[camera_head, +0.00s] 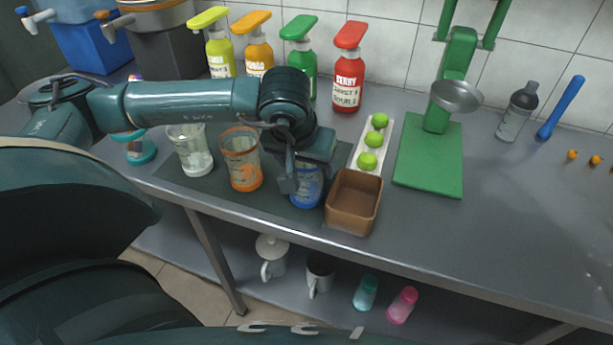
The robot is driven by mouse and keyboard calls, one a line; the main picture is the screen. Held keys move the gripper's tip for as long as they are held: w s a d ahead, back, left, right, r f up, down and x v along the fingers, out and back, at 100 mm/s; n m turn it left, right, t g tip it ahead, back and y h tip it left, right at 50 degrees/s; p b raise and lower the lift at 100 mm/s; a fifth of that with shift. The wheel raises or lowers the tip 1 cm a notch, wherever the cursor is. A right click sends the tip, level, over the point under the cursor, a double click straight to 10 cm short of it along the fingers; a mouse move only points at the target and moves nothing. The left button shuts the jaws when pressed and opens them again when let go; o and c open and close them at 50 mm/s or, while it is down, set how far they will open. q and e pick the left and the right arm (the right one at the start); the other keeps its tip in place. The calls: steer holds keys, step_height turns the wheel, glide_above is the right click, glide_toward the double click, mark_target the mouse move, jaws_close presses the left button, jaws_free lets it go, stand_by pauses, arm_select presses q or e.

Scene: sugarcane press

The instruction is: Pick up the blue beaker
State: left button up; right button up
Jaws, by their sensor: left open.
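The blue beaker (307,193) stands upright on the dark mat at the front of the counter, partly hidden by my left gripper. My left gripper (292,182) is open and reaches down over the beaker, with a finger in front of its left side. I cannot tell whether the fingers touch it. The orange beaker (242,165) stands just left of it, then a clear beaker (193,153) and a teal one (140,148). My right gripper is not in view.
A brown box (354,205) stands close right of the blue beaker. Green limes (368,161) lie on a white tray behind it. A green press (440,140) and several pump bottles (348,80) stand further back. The right counter is mostly clear.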

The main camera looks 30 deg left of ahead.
arm_select(q)
steer(key=shift+w+f, duration=0.3)
steer(key=shift+f, duration=0.35)
steer(key=shift+c, duration=0.4)
steer(key=c, duration=0.6)
steer(key=shift+o, duration=0.2)
